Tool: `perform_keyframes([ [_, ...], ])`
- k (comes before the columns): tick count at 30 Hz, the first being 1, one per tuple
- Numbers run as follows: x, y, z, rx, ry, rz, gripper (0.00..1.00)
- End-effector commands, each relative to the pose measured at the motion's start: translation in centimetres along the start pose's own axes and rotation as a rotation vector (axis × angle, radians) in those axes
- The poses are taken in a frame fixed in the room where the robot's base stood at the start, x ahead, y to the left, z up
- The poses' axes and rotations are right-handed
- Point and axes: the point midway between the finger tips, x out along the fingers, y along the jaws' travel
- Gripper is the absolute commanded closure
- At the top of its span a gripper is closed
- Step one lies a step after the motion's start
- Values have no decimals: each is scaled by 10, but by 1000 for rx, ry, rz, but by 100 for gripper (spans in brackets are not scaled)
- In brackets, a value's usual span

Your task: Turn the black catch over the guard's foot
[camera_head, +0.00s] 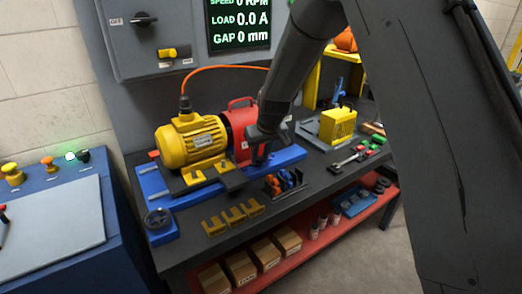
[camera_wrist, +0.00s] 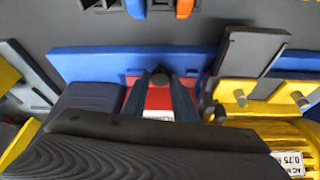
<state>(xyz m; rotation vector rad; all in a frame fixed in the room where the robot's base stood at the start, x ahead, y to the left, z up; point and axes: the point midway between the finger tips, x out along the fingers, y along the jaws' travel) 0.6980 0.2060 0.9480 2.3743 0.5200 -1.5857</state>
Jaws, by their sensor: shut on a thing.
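The red guard (camera_head: 238,118) stands against the yellow motor (camera_head: 190,143) on the blue base (camera_head: 165,195). In the wrist view a red part of the guard (camera_wrist: 158,97) shows between my fingers, with a white label below it. My gripper (camera_head: 258,158) reaches down at the guard's front side. In the wrist view my gripper (camera_wrist: 160,88) is shut on a small dark round-topped piece, which looks like the black catch (camera_wrist: 160,76). The fingers hide most of the catch, and I cannot tell how far it is turned over the foot.
A flat black plate (camera_wrist: 250,62) lies beside the yellow motor feet. Several yellow brackets (camera_head: 232,216) and a rack with blue and orange pieces (camera_head: 285,183) stand along the bench front. A yellow vented cover (camera_head: 338,125) stands to the right. An orange cable (camera_head: 225,68) arches behind the motor.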

Motion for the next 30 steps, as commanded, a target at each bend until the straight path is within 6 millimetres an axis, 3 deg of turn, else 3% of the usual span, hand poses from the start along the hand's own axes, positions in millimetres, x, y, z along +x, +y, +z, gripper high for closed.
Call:
perform_keyframes([
  [30,5,-7,-5,706,5,291,96],
])
